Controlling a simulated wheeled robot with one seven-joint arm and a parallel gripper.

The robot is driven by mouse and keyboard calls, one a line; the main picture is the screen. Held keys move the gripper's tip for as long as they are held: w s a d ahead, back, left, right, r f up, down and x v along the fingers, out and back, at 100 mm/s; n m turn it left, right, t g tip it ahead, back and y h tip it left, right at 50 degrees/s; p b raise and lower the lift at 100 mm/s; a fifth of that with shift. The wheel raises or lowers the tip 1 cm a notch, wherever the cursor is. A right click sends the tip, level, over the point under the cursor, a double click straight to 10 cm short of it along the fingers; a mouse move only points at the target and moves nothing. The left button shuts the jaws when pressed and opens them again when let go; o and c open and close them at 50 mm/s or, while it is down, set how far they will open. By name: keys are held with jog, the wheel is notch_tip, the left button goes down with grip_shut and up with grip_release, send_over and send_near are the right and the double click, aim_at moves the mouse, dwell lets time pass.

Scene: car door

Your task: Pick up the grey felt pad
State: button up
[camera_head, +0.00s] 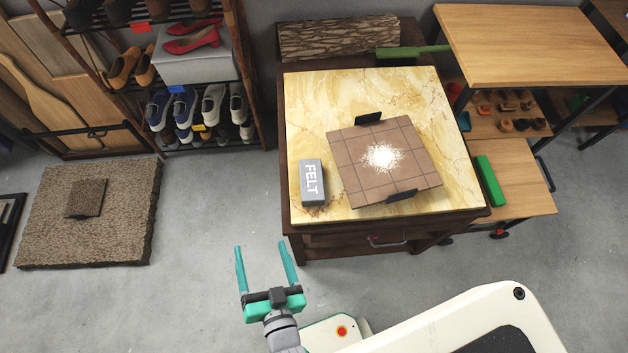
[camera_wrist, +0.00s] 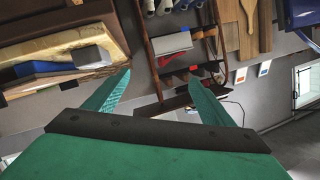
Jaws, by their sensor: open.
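The grey felt pad (camera_head: 312,183), a small block marked FELT, lies near the left front edge of the yellow marble-topped table (camera_head: 307,110). My gripper (camera_head: 265,265) is open and empty, with its two teal fingers pointing away from me. It is over the floor in front of the table, left of and nearer than the pad, and apart from it. In the wrist view my gripper's fingers (camera_wrist: 155,95) are spread with nothing between them. A grey block that looks like the pad (camera_wrist: 92,57) shows at the left on the table there.
A brown tiled board (camera_head: 357,180) with white powder in its middle lies right of the pad, with black clips on its edges. A green-handled brush (camera_head: 410,52) lies at the back. A shoe rack (camera_head: 190,100) stands left. The floor between rack and table is clear.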

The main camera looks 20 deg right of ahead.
jog(key=w+a+r+g+y, duration=0.1)
jog(key=w+a+r+y, duration=0.25)
jog(key=w, duration=0.55)
jog(key=w+a+r+g+y, duration=0.1)
jog(key=w+a+r+y, duration=0.2)
jog(key=w, duration=0.7)
jog(key=w+a+r+g+y, duration=0.1)
jog(key=w+a+r, duration=0.3)
jog(key=w, duration=0.5)
jog(key=n+g+h, duration=0.2)
jog(key=g+h, duration=0.6)
jog(key=g, duration=0.3)
send_near(311, 179)
jog(key=f, duration=0.5)
jog(key=shift+w+d, duration=0.25)
jog(key=shift+w, duration=0.15)
notch_tip(311, 179, down, 5)
jog(key=shift+d+r, duration=0.1)
jog(key=shift+d, duration=0.05)
jog(key=shift+d+f, duration=0.1)
jog(key=shift+f, duration=0.1)
jog(key=c, duration=1.2)
